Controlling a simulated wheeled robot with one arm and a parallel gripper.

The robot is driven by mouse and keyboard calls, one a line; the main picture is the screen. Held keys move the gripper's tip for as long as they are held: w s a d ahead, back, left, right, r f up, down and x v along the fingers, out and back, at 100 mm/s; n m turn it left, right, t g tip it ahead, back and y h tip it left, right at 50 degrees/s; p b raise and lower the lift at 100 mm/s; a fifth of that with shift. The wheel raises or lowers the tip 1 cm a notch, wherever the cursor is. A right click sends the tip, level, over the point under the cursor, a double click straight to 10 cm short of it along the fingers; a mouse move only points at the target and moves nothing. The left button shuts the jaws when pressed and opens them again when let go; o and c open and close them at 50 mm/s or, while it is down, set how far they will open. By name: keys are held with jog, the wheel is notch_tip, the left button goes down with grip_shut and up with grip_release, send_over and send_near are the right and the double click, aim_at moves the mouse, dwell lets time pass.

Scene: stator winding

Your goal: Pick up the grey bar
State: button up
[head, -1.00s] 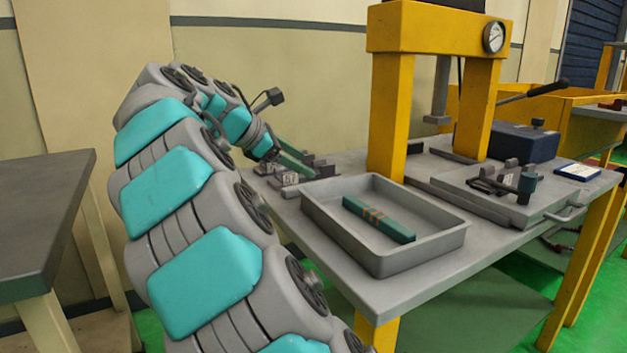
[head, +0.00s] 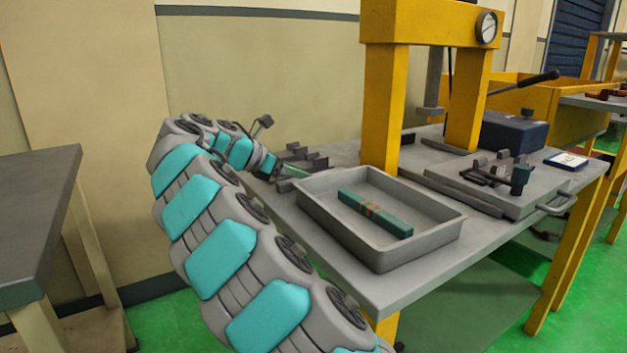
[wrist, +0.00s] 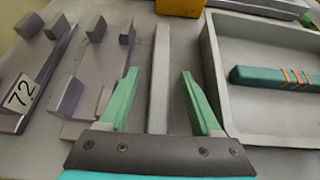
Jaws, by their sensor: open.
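The grey bar (wrist: 161,70) is long and narrow and lies on the table, pointing away from my gripper in the wrist view. My gripper (wrist: 158,88) has green fingers spread apart, one on each side of the bar's line, with a gap on both sides. The near end of the bar meets the dark gripper base in the picture. I cannot tell whether the fingertips are down beside the bar or still above it. In the head view my gripper (head: 290,171) is small, behind the tray, and I cannot make out the bar there.
A grey tray (head: 360,258) holding a green bar with orange bands (head: 374,214) stands right of the gripper. Dark slotted fixtures (wrist: 96,75), one labelled 72 (wrist: 20,93), sit to its left. A yellow press (head: 381,110) stands behind the tray.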

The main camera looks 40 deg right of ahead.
jog(key=shift+x, duration=1.25)
jog(key=shift+c, duration=0.2)
grip_shut()
jog(key=shift+r, duration=0.1)
